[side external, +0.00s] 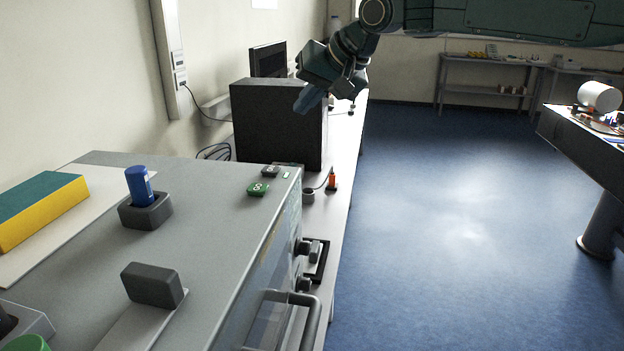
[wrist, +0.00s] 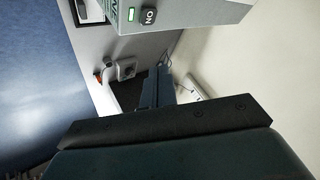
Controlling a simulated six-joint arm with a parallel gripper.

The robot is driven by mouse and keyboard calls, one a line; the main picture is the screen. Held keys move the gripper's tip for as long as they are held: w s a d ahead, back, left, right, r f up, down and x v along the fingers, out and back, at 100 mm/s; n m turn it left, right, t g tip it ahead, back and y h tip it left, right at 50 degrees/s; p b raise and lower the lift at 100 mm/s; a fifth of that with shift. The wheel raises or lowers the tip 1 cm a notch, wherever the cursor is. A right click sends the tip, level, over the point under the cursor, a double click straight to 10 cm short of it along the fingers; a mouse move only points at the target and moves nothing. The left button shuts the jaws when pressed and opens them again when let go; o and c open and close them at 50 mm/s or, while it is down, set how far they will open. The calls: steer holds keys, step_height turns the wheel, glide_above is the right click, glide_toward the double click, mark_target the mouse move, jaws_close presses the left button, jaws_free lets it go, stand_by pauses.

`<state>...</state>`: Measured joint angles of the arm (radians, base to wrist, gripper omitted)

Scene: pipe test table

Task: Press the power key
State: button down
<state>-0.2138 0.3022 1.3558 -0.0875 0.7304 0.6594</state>
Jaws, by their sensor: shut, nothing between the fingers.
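A small dark key (side external: 270,171) sits on the grey machine's top near its far right corner. In the wrist view a dark key (wrist: 149,16) with white lettering like "ON" shows at the top edge, beside a lit green lamp (wrist: 131,14). A green key (side external: 258,189) with a white mark sits just nearer in the side view. My gripper (side external: 306,102) is shut and empty, in the air above and beyond the keys, in front of the black box. It touches no key.
The grey machine (side external: 225,215) carries a blue knob (side external: 139,185), a grey block (side external: 153,285) and a yellow-and-teal block (side external: 40,210). A black box (side external: 270,125) stands behind it. A small orange-tipped item (side external: 332,181) stands on the bench. Open air lies above the keys.

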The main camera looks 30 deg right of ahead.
glide_above(275, 170)
steer(key=shift+a+f+m+y, duration=0.1)
steer(key=shift+f+m+y, duration=0.2)
steer(key=shift+f, duration=0.65)
steer(key=shift+f, duration=0.2)
steer(key=shift+f, duration=4.2)
steer(key=shift+f, duration=0.95)
steer(key=shift+r, duration=0.9)
steer(key=shift+r, duration=0.1)
steer(key=shift+r, duration=2.45)
